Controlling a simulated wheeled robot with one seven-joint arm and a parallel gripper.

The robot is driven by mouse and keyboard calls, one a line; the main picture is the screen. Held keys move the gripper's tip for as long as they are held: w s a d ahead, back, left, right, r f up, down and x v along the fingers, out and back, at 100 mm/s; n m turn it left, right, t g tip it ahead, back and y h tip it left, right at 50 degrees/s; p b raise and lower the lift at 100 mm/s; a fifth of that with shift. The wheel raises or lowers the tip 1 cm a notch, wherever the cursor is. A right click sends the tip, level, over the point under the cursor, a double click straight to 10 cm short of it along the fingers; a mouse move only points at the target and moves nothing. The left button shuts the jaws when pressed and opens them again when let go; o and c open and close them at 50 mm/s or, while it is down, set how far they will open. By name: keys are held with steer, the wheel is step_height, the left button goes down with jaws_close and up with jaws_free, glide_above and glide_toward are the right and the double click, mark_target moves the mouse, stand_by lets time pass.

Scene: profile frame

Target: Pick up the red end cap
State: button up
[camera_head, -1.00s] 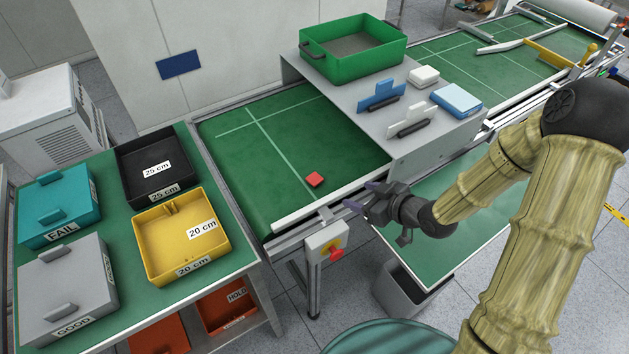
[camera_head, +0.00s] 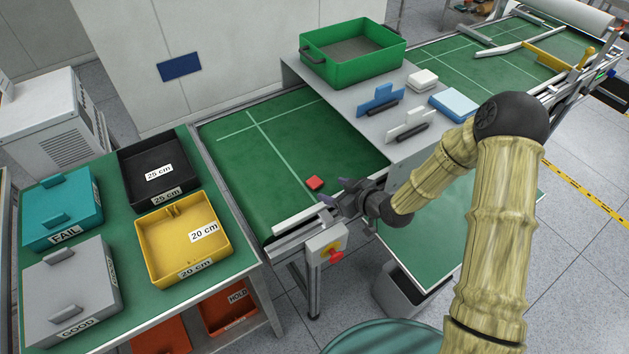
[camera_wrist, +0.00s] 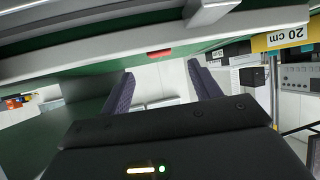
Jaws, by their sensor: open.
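The red end cap (camera_head: 315,183) is a small flat red block lying on the green conveyor belt (camera_head: 270,200), near its front edge. It also shows in the wrist view (camera_wrist: 160,53), small, at the belt's edge beyond my fingers. My gripper (camera_head: 332,191) is close to the right of the cap in the head view, near the belt's front rail. In the wrist view my gripper (camera_wrist: 160,88) has its two purple-grey fingers spread apart with nothing between them. The cap is apart from the fingers.
A metal rail (camera_head: 300,219) runs along the belt's front edge beside my gripper. A control box with a red button (camera_head: 328,248) sits below it. A grey platform (camera_head: 345,100) bears a green crate (camera_head: 352,72) and several small parts. The yellow bin (camera_head: 150,250) stands left.

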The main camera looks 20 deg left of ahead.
mark_target(316, 182)
steer(key=shift+x, duration=1.35)
steer(key=shift+w+a+p, duration=0.2)
steer(key=shift+a+p, duration=0.1)
steer(key=shift+p, duration=0.2)
steer(key=p+x, duration=0.1)
steer(key=x, duration=0.3)
steer(key=shift+w+a+f, duration=0.1)
steer(key=shift+w+a, duration=0.05)
steer(key=shift+a, duration=0.1)
steer(key=shift+c, duration=0.2)
steer(key=c, duration=1)
